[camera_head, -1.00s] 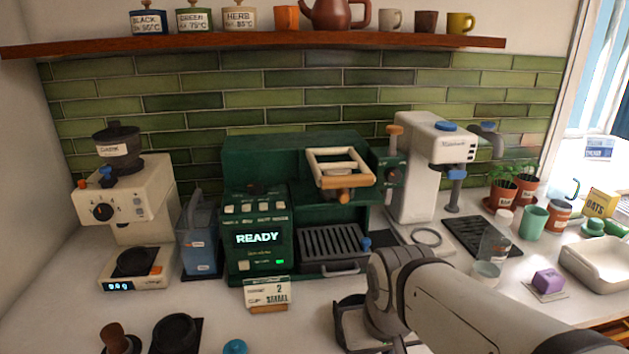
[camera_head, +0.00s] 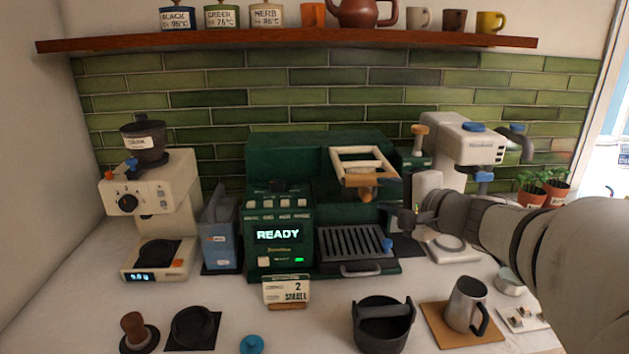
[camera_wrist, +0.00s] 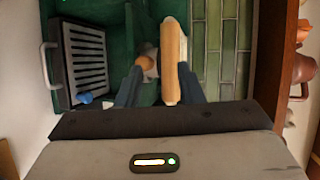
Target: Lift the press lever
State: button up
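The press lever appears to be the light wooden frame handle (camera_head: 377,179) on the front of the green espresso machine (camera_head: 275,160); it sits above the drip tray. A round wooden knob shows just below it. In the wrist view, the long wooden bar (camera_wrist: 173,50) lies ahead of my gripper (camera_wrist: 160,74), nearer the right finger, and the round wooden end (camera_wrist: 148,62) shows between the fingers. The fingers are apart. In the head view, my gripper (camera_head: 402,216) is right of and slightly below the frame. Contact cannot be told.
The drip tray (camera_head: 350,247) with a blue knob is below. A white machine (camera_head: 455,140) stands behind my arm on the right. A steel pitcher (camera_head: 467,305) and a black knock box (camera_head: 383,322) are in front. A white grinder (camera_head: 160,205) is at left, a shelf above.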

aim_at(371, 180)
jog(key=shift+m+t+h, duration=0.3)
jog(key=shift+m+t, duration=0.1)
jog(key=shift+t, duration=0.1)
jog(key=x, duration=0.2)
jog(key=d+x, duration=0.1)
jog(key=x, duration=0.2)
jog(key=p+x, duration=0.1)
jog(key=x, duration=0.1)
jog(key=shift+w+r, duration=0.35)
jog(key=shift+w, duration=0.35)
jog(key=shift+c, duration=0.5)
grip_shut()
